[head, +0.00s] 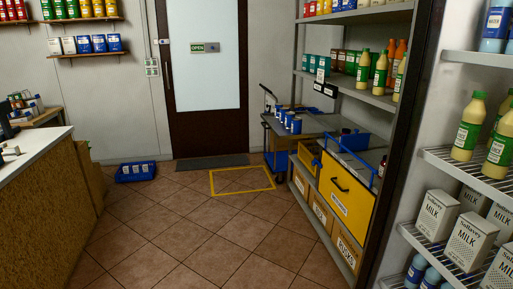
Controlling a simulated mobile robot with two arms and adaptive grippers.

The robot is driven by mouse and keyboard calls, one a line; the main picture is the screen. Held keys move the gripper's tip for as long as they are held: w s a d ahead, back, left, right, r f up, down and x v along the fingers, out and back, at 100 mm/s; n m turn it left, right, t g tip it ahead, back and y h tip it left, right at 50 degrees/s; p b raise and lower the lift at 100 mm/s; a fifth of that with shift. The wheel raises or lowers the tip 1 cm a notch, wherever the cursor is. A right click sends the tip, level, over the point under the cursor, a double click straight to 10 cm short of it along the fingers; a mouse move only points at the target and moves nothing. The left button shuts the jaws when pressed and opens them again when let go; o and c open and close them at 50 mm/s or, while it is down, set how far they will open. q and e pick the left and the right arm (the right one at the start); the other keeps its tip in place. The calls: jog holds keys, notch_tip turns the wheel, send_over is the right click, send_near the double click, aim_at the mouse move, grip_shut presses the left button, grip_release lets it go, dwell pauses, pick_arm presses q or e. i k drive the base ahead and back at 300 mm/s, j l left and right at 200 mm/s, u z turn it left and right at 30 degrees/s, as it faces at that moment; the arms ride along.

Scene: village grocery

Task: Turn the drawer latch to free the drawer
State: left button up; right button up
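A yellow drawer front (354,198) with a dark handle (340,184) and a white label (339,204) sits low in the shelving unit, right of centre. It looks shut. I cannot make out a latch on it at this distance. A grey surface (350,166) lies just above the drawer. Neither of my grippers is in view.
Labelled boxes (321,212) sit beside and below the drawer. A cart (310,125) with blue cans stands behind. Shelves with bottles and milk cartons (437,215) rise close at right; a counter (25,150) stands left. A blue crate (135,172) lies on otherwise mostly clear tiles.

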aim_at(316, 163)
jog(key=i+j, duration=0.1)
jog(key=i, duration=0.5)
jog(key=i+z, duration=0.15)
jog(key=i, duration=0.5)
jog(key=i+j, duration=0.25)
jog(key=i, duration=0.35)
